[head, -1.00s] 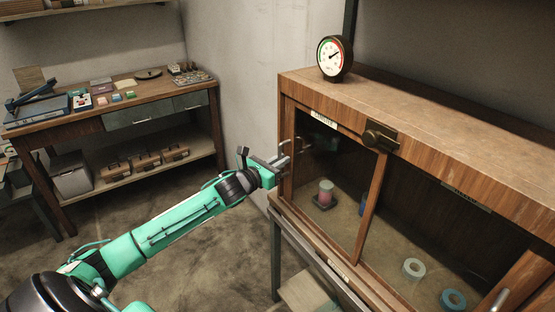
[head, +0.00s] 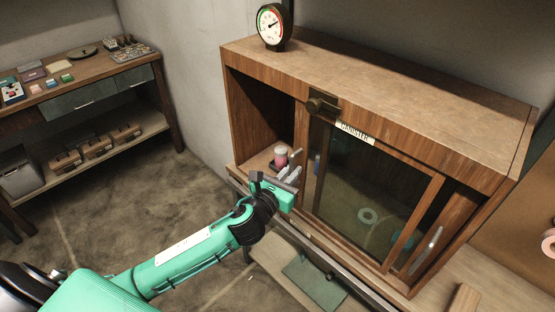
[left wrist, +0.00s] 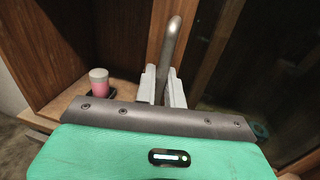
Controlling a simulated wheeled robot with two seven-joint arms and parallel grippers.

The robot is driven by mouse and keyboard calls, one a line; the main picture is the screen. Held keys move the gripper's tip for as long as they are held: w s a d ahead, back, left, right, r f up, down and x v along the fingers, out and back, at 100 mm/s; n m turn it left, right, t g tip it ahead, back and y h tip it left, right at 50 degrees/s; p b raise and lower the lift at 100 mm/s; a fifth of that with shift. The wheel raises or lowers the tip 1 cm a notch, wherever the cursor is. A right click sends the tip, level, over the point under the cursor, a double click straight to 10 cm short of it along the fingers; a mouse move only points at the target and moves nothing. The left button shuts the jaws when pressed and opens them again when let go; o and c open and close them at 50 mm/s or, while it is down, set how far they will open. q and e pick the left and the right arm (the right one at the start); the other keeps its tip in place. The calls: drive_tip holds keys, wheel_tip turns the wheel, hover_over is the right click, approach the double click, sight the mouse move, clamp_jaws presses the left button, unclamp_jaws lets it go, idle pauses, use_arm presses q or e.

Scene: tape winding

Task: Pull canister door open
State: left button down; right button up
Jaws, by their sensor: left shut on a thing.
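The canister door (head: 352,190) is a glass sliding panel in a wooden frame with a "CANISTER" label, on the wooden cabinet (head: 400,95). It stands slid to the right, so the cabinet's left bay is open. My left gripper (head: 291,176) is at the door's left edge, shut on the metal door handle. The handle (left wrist: 172,42) rises as a bent rod between the fingers (left wrist: 162,86) in the left wrist view. A pink canister with a pale lid (head: 281,157) stands in the open bay, just behind my gripper; the left wrist view also shows it (left wrist: 98,84). My right gripper is out of view.
A round gauge (head: 271,25) stands on the cabinet top. A dark latch block (head: 322,104) sits on the cabinet's front. Tape rolls (head: 368,216) show behind the glass. Another metal handle (head: 428,244) is at right. A workbench (head: 150,62) is at left. Floor between is clear.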

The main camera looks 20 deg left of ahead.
use_arm(q)
drive_tip(key=shift+s+d, duration=0.15)
drive_tip(key=shift+d, duration=0.3)
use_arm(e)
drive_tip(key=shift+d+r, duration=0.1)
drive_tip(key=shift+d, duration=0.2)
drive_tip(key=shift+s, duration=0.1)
use_arm(q)
drive_tip(key=c, duration=1.9)
unclamp_jaws()
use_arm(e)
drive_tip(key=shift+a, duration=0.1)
